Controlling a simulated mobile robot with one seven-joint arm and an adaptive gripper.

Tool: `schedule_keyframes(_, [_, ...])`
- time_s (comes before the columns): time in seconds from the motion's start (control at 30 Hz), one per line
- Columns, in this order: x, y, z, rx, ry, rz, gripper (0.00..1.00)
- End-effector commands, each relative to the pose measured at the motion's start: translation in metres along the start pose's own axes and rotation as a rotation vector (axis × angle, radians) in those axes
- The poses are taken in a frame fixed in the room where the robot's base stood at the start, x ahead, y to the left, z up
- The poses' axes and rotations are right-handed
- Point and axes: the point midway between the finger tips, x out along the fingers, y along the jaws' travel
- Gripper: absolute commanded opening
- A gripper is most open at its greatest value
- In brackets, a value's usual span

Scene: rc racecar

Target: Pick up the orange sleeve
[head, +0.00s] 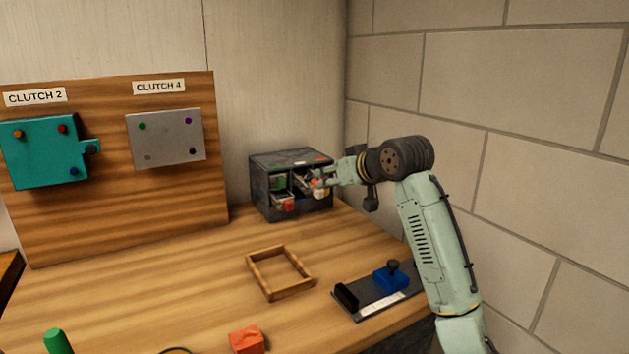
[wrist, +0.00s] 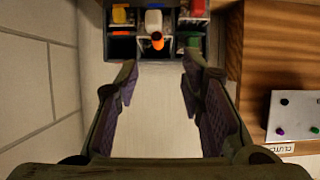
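The orange sleeve (wrist: 157,41) appears as a small orange cylinder with a dark open end, at the front of a black compartment box (wrist: 138,59). A white part (wrist: 153,20) is directly behind it, and I cannot tell whether they are joined. In the head view the orange sleeve (head: 316,183) is a small patch at the box front, partly hidden by my gripper (head: 324,178). In the wrist view my gripper (wrist: 158,76) is open and empty, its two fingers apart. The sleeve is just beyond the fingertips, roughly centred between them.
The box (head: 262,197) also holds red, green and yellow parts. A wooden frame (head: 265,284), a blue-topped fixture (head: 391,278) and a red-orange block (head: 246,341) lie on the wooden table (head: 170,290). Clutch panels stand left; a block wall (head: 540,90) rises close at right.

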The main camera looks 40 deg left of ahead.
Motion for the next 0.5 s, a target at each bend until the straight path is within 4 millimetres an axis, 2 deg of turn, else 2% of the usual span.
schedule_keyframes(0.1, [0.015,0.0,-0.002,0.001,0.0,-0.002,0.36])
schedule_keyframes(0.33, [0.034,0.001,0.001,0.001,-0.002,-0.001,0.36])
schedule_keyframes(0.5, [0.06,0.003,0.004,0.0,0.0,-0.001,0.36])
